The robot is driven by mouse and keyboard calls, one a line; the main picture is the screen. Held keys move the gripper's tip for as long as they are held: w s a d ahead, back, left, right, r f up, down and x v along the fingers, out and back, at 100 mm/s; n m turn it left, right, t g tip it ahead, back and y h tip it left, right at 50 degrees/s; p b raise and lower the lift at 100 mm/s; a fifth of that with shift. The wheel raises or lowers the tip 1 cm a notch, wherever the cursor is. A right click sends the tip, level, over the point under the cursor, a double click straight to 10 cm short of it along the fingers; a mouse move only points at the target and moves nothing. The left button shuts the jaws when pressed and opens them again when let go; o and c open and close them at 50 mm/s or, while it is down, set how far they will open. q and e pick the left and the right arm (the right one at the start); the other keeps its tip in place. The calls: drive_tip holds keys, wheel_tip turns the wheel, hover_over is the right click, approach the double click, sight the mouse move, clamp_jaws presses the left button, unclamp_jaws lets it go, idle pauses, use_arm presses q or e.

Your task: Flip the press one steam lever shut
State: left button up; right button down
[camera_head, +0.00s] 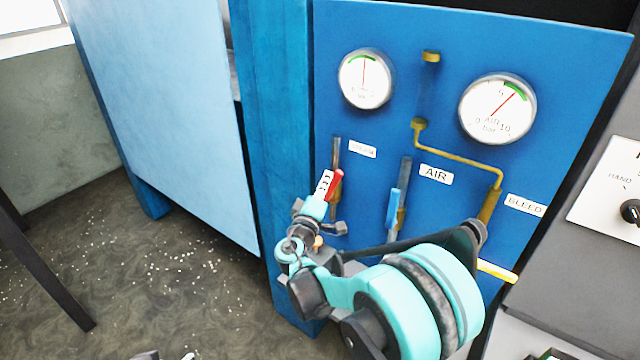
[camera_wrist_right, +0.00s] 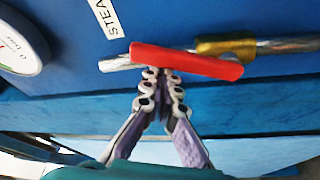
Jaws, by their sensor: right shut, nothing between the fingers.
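The steam lever has a red handle (camera_head: 334,187) on a thin metal pipe under the steam label on the blue panel. The red handle (camera_wrist_right: 187,61) lies nearly along the pipe, slightly tilted to it, in the right wrist view. My right gripper (camera_head: 324,185) is at this handle in the head view. In the wrist view its fingertips (camera_wrist_right: 161,74) are together with nothing between them, right at the handle's edge. I cannot tell whether they touch it.
A blue air lever (camera_head: 393,208) stands close right of the steam lever. A yellow bleed lever (camera_head: 497,271) is farther right, partly behind my arm. Two gauges (camera_head: 366,79) (camera_head: 497,109) sit above. A pale blue press panel (camera_head: 175,110) is left.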

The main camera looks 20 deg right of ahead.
drive_tip(key=m+b, duration=0.1)
drive_tip(key=s+d+f+m+h, duration=0.1)
drive_tip(key=m, duration=0.1)
drive_tip(key=s+m+b, duration=0.1)
drive_tip(key=shift+d+f+h+b, duration=0.15)
drive_tip(key=shift+d+h+b, duration=0.15)
drive_tip(key=shift+b, duration=0.05)
drive_tip(key=s+d+f+m+g+h+b, duration=0.2)
drive_tip(key=s+f+m+h+b, duration=0.1)
drive_tip(key=m, duration=0.8)
drive_tip(key=shift+d+f+m+h+b, duration=0.2)
drive_tip(key=shift+f+m+h+b, duration=0.25)
drive_tip(key=shift+f+b, duration=0.9)
drive_tip(key=shift+s+r+b, duration=0.1)
drive_tip(key=shift+r+b, duration=0.15)
drive_tip(key=shift+b, duration=0.15)
drive_tip(key=shift+r, duration=0.1)
drive_tip(key=s+a+p, duration=0.4)
drive_tip(key=s+a, duration=0.1)
drive_tip(key=a, duration=0.2)
drive_tip(key=shift+s+a+r, duration=0.3)
drive_tip(key=shift+s+r, duration=0.05)
drive_tip(key=shift+s, duration=0.05)
